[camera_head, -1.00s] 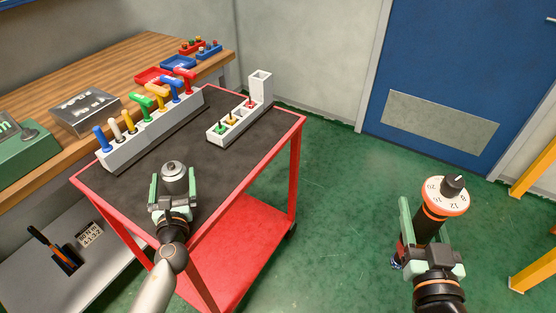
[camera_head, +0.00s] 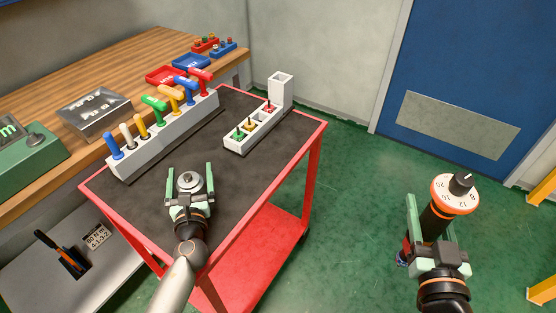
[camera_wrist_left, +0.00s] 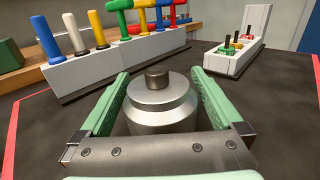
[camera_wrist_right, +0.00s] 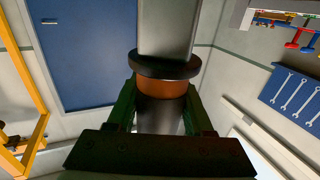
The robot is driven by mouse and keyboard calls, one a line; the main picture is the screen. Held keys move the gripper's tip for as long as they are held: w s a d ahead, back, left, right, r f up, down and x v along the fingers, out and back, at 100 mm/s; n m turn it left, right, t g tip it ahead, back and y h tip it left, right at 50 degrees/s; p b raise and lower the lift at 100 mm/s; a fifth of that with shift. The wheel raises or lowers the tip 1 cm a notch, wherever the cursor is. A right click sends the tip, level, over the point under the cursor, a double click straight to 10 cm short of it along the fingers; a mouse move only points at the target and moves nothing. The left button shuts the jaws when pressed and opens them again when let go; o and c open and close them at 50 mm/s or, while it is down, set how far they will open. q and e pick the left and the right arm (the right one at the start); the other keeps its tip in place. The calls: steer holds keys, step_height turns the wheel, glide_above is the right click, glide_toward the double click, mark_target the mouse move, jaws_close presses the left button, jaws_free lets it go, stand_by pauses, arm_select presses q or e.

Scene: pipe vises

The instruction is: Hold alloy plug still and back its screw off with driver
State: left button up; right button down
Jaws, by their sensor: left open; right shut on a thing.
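The alloy plug (camera_head: 189,182) is a grey metal cylinder with a stepped top and a small dark screw head (camera_wrist_left: 157,79). It stands upright on the cart's dark top. My left gripper (camera_head: 191,172) is open, with one green finger on each side of the plug; in the left wrist view (camera_wrist_left: 158,92) gaps show beside it. The driver (camera_head: 455,194) has a dark grip and a white, orange-rimmed dial with a black knob. My right gripper (camera_head: 434,222) is shut on it, off to the right of the cart. The right wrist view shows its orange band (camera_wrist_right: 163,88) between the fingers.
A grey rack (camera_head: 165,142) of coloured-handled tools stands on the cart behind the plug. A pale block (camera_head: 262,127) with small coloured pieces stands at its far right. The red cart (camera_head: 311,165) has an open floor to its right. A wooden bench (camera_head: 120,68) lies behind.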

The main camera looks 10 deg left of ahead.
arm_select(q)
steer(key=shift+w+a, duration=0.1)
steer(key=shift+w, duration=0.1)
stand_by(0.3)
jaws_close()
stand_by(0.7)
stand_by(0.9)
